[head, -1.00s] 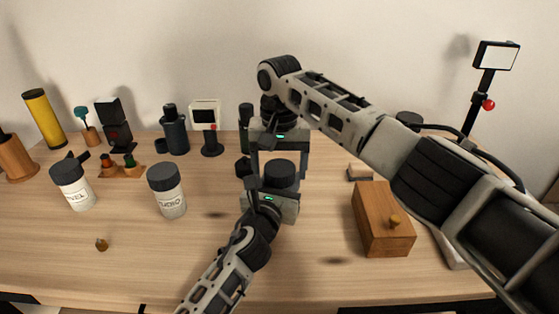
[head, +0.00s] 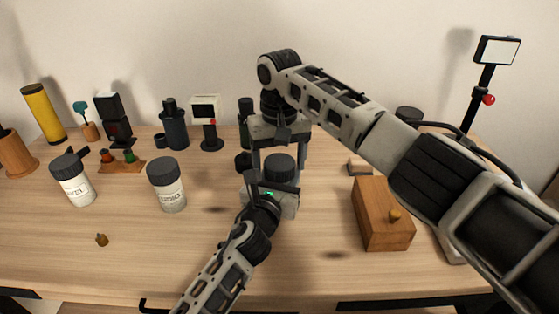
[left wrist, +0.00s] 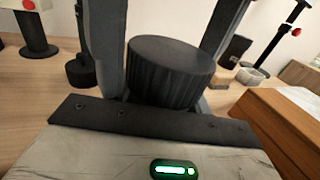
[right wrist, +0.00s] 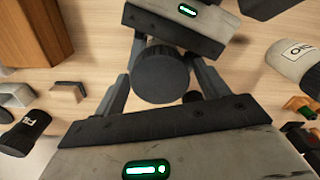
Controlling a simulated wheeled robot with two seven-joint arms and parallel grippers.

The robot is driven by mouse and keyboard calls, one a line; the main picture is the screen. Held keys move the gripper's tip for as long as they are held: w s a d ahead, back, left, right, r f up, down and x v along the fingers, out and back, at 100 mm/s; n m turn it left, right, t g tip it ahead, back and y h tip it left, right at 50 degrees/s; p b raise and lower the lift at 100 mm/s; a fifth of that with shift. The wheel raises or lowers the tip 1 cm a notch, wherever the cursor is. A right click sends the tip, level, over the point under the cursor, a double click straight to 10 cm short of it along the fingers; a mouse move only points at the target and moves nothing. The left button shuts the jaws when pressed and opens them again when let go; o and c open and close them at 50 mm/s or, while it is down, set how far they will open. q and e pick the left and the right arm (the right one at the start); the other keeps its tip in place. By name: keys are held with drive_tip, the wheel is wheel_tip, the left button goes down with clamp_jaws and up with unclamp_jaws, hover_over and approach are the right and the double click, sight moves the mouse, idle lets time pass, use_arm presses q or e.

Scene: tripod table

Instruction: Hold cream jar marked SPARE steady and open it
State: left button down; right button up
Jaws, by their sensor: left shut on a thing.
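A jar with a dark ribbed lid (head: 280,166) is held upright by my left gripper (head: 271,190), which is shut around its body above the table. The lid stands up between the left fingers in the left wrist view (left wrist: 170,70). The jar's label is hidden, so I cannot read SPARE on it. My right gripper (head: 279,160) comes down from above with its fingers open on either side of the lid. In the right wrist view the lid (right wrist: 161,75) lies between the spread fingers, with gaps beside it.
Two white jars with dark lids, one at the far left (head: 77,188) and one nearer (head: 170,195), stand to the left. A small brown knob-like item (head: 102,240) lies front left. The front middle is clear.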

sight(279, 162)
drive_tip(key=shift+r, duration=2.35)
drive_tip(key=shift+c, duration=0.6)
wheel_tip(279, 162, up, 3)
drive_tip(key=m, duration=0.3)
drive_tip(key=shift+f, duration=3.85)
drive_tip(key=c, duration=1)
drive_tip(key=shift+n, duration=1.2)
drive_tip(key=shift+r, duration=0.15)
